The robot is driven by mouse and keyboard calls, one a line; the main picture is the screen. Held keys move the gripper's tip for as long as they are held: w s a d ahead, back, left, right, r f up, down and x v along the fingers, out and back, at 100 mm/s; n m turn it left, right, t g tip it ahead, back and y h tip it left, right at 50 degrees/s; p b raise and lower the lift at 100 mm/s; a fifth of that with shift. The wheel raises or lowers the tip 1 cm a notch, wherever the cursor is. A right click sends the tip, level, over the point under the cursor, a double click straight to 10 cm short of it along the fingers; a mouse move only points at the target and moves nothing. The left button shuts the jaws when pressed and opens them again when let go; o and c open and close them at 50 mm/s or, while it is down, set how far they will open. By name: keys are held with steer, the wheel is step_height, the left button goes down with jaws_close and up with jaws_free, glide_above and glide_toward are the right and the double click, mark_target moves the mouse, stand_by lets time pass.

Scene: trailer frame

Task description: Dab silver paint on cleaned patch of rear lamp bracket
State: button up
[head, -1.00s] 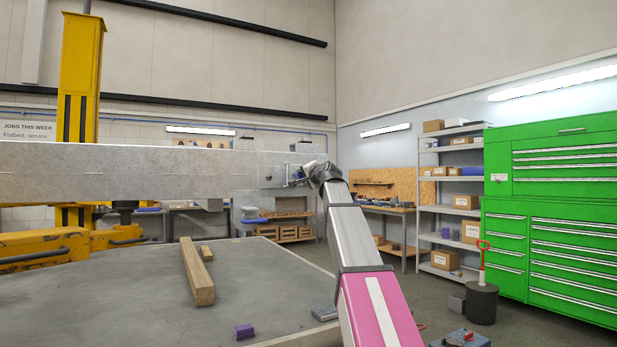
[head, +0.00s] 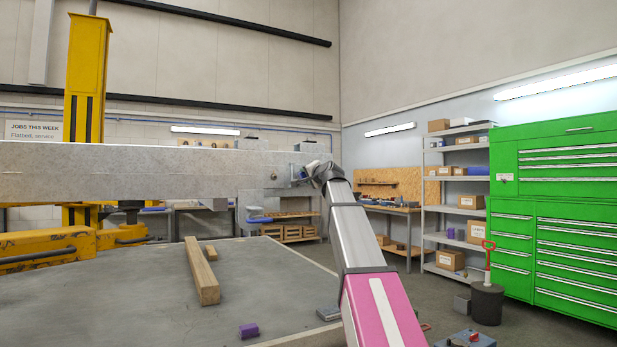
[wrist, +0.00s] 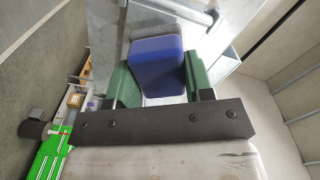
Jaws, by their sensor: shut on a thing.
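My gripper (wrist: 160,78) shows in the wrist view with a green finger on each side of a blue block (wrist: 158,66). It is shut on this block. A grey, rough-looking strip lies along the block's far edge. In the head view my gripper (head: 303,174) is at the right end of the long grey metal beam (head: 120,172), small and partly hidden by my wrist. The grey metal behind the block in the wrist view (wrist: 115,35) is close to it; I cannot tell whether they touch. I cannot make out the cleaned patch or any silver paint.
A yellow lift post (head: 88,80) stands left. Shelves (head: 456,200) and a green cabinet (head: 570,200) stand right.

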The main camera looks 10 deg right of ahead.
steer(key=shift+x, duration=0.85)
steer(key=shift+w+d, duration=0.2)
steer(key=shift+d, duration=0.65)
steer(key=shift+w+d, duration=0.25)
steer(key=shift+d, duration=0.6)
steer(key=shift+s+a, duration=0.25)
steer(key=shift+a, duration=0.6)
steer(key=shift+s+a, duration=0.2)
steer(key=shift+a, duration=0.65)
steer(key=shift+w+d, duration=0.25)
steer(key=shift+d, duration=0.6)
steer(key=shift+w+d, duration=0.25)
steer(key=shift+d, duration=0.6)
steer(key=d, duration=0.1)
steer(key=w+d, duration=0.1)
steer(key=d, duration=0.1)
steer(key=shift+d, duration=0.1)
